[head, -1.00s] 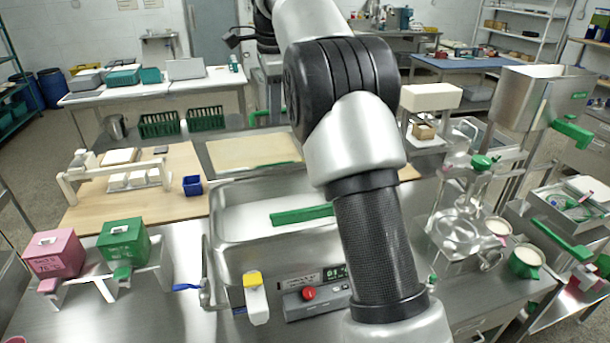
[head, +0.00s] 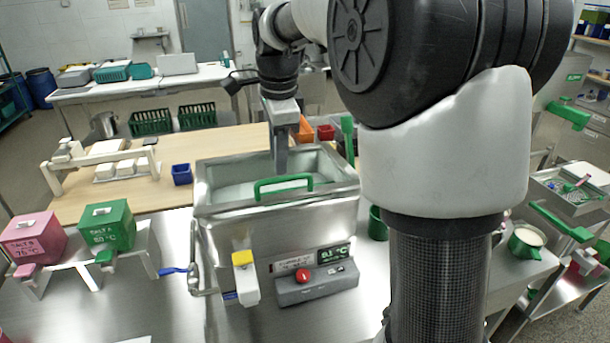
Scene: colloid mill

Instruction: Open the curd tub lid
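The curd tub (head: 225,240) is a square steel vessel standing on the steel bench, left of centre in the head view. A green bar handle (head: 284,183) stands up along the front of its top. A pale surface shows behind and below the bar; I cannot tell whether it is the lid or the inside. My gripper (head: 279,168) points straight down over the tub, its tip close to the green handle in the picture. I cannot tell whether it touches the handle. Its fingers are seen edge-on, so their gap is hidden.
A control box (head: 316,290) with a red button and a yellow-topped tap (head: 244,275) sit at the tub's front. A pink box (head: 33,238) and a green box (head: 107,225) stand to the left. A blue bin (head: 182,174) is behind. My arm hides much of the right.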

